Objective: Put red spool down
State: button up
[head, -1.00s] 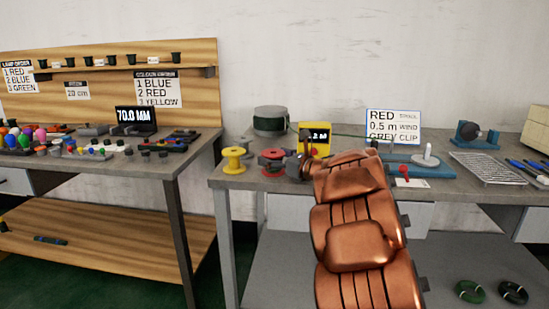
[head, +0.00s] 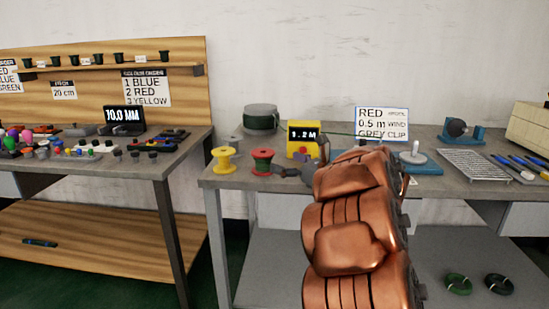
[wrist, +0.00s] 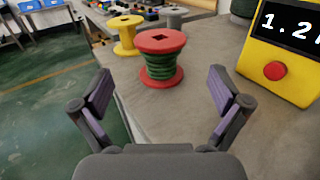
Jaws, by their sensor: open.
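The red spool (head: 262,161), wound with green wire, stands upright on the right-hand workbench near its front left edge. It also shows in the wrist view (wrist: 161,61), just ahead of and between the fingertips. My gripper (wrist: 160,95) is open and empty, its two fingers spread wide and apart from the spool. In the head view my gripper (head: 307,166) is low over the bench, to the right of the spool, and partly hidden by my copper-coloured arm.
A yellow spool (head: 224,160) stands left of the red one. A yellow meter (head: 302,142) reading 1.2 M stands to the right, behind. A grey drum with green wire (head: 261,119) is at the back. A winding stand (head: 415,157) and wire rack (head: 478,163) lie further right.

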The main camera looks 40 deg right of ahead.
jog(key=shift+v, duration=1.7)
jog(key=shift+w, duration=0.1)
